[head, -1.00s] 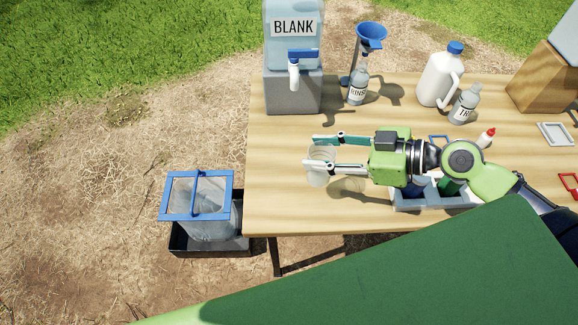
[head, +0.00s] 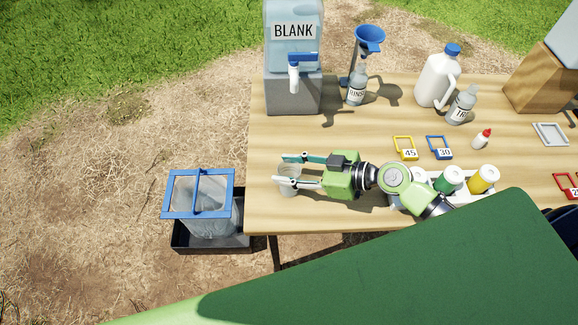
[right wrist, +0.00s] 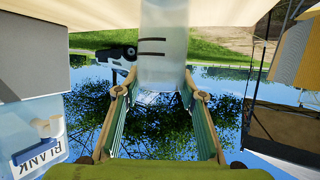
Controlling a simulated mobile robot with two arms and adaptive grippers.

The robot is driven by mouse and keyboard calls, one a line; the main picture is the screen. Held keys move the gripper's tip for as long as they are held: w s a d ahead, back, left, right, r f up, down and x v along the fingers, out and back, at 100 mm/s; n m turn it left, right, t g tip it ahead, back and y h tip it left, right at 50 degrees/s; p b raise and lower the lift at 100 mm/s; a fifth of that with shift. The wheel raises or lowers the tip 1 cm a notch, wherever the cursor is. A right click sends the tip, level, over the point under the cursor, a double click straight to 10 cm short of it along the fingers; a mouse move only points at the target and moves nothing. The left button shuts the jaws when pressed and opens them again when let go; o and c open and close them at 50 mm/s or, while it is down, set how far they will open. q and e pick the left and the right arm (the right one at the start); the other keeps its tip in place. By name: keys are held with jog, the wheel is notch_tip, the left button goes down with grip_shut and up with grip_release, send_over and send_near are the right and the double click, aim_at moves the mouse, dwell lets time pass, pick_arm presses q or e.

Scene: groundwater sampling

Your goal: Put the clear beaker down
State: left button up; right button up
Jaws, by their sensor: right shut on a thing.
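The clear beaker (head: 289,182) is upright near the left edge of the wooden table (head: 330,217). My right gripper (head: 285,170) reaches in from the right and is shut on it, one finger on each side. In the right wrist view the beaker (right wrist: 163,45), with dark marks on its wall, stands between my fingertips (right wrist: 160,92). That view is upside down. The beaker is low over the tabletop; I cannot tell whether its base touches. My left gripper is not in view.
The BLANK container (head: 293,45) with its tap stands behind the beaker. A rinse bottle (head: 357,88), a blue funnel (head: 370,40) and a white jug (head: 437,78) stand farther back. A blue-framed bin (head: 202,215) is on the ground left of the table.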

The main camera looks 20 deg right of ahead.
jog(key=shift+f, duration=0.2)
jog(key=o, duration=1.4)
jog(key=shift+r, duration=0.1)
jog(key=shift+r, duration=0.15)
jog(key=shift+s+d, duration=0.15)
jog(key=shift+d, duration=0.05)
jog(key=shift+b+v, duration=1.6)
jog(key=shift+v, duration=4.15)
